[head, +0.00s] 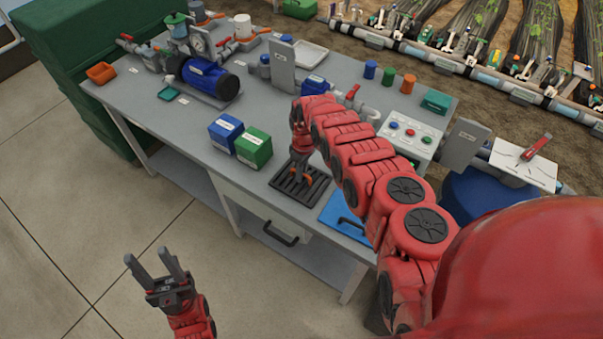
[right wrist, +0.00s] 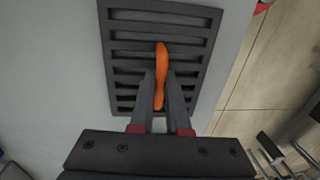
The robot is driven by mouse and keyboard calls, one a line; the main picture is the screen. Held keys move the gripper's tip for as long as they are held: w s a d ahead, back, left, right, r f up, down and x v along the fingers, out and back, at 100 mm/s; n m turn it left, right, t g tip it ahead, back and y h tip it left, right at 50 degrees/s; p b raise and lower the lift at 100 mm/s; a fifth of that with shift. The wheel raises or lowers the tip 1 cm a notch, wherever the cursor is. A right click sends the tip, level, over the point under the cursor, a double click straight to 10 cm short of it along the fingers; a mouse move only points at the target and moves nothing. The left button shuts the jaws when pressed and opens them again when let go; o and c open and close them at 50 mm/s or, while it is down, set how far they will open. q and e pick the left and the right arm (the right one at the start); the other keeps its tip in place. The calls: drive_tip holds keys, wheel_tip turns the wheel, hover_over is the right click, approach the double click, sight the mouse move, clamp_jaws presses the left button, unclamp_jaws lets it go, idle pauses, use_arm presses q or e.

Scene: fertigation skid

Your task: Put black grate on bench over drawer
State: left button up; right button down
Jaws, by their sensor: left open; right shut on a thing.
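The black grate (head: 284,184) lies at the front of the grey bench, above the drawer (head: 262,219) with its dark handle. It fills the upper middle of the right wrist view (right wrist: 124,61), slats running across. My right gripper (head: 300,176) is over the grate, shut on the grate's orange handle (right wrist: 161,65), which stands between its fingers in the right wrist view. I cannot tell if the grate rests fully on the bench top. My left gripper (head: 156,268) is open and empty over the floor, in front of the bench at lower left.
Blue (head: 225,132) and green (head: 253,147) boxes stand just left of the grate. A blue mat (head: 345,216) lies to its right. A blue pump (head: 208,78) and a button panel (head: 409,134) sit further back. The bench's front edge is close to the grate.

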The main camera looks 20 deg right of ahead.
drive_tip(key=shift+f, duration=0.2)
drive_tip(key=c, duration=0.9)
unclamp_jaws()
drive_tip(key=shift+r, duration=0.15)
drive_tip(key=shift+r, duration=0.2)
wheel_tip(320, 180, up, 12)
drive_tip(key=b, duration=0.2)
drive_tip(key=shift+w+d+f, duration=0.15)
drive_tip(key=shift+w+d, duration=0.15)
drive_tip(key=shift+d, duration=0.1)
